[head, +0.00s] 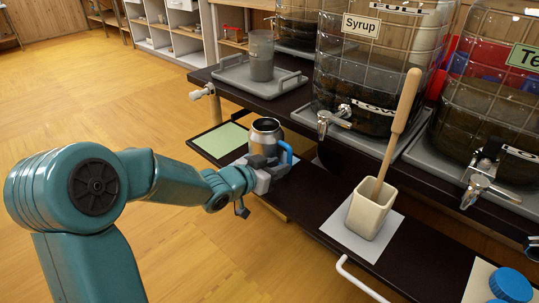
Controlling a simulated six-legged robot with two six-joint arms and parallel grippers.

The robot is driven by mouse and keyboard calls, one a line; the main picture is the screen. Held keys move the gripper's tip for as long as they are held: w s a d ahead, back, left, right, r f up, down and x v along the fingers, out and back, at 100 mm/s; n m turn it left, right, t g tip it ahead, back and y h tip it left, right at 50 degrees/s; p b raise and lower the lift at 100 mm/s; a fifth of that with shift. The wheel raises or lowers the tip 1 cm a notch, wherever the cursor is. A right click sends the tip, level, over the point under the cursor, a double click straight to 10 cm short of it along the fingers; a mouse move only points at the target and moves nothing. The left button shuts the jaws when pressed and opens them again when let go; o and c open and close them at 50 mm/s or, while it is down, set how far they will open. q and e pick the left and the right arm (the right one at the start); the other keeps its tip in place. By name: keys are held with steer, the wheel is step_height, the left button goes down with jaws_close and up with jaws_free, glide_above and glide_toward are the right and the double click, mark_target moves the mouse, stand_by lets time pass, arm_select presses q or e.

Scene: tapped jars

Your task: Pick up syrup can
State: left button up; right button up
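A metal can (266,136) with a dark open top and a blue handle (287,151) stands upright on the dark lower shelf, most likely the syrup can. My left gripper (268,172) is at the can's lower near side, close to the handle. The gripper's fingers overlap the can in the head view, so I cannot tell whether they are closed on it. The large clear jar labelled Syrup (360,75) stands on the upper level, with a metal tap (333,119) at its base. My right gripper is not in view.
A pale green mat (221,139) lies left of the can. To its right, a cream pot (370,209) holds a tall wooden-handled tool (399,130) on a white sheet. A grey tray (235,76) with a grey cup (261,56) sits above. Blue lids (511,284) lie front right.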

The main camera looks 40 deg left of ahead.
mark_target(289, 160)
arm_select(q)
steer(key=b+x, duration=0.2)
steer(key=x, duration=0.3)
steer(key=shift+d+r, duration=0.1)
steer(key=shift+d, duration=0.05)
steer(key=shift+r, duration=0.1)
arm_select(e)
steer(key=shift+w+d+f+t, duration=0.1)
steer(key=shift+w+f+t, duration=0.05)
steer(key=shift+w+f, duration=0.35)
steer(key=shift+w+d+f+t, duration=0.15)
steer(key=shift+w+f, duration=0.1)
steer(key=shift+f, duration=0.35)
arm_select(q)
jaws_close()
steer(key=shift+w+r, duration=0.1)
steer(key=shift+r, duration=0.1)
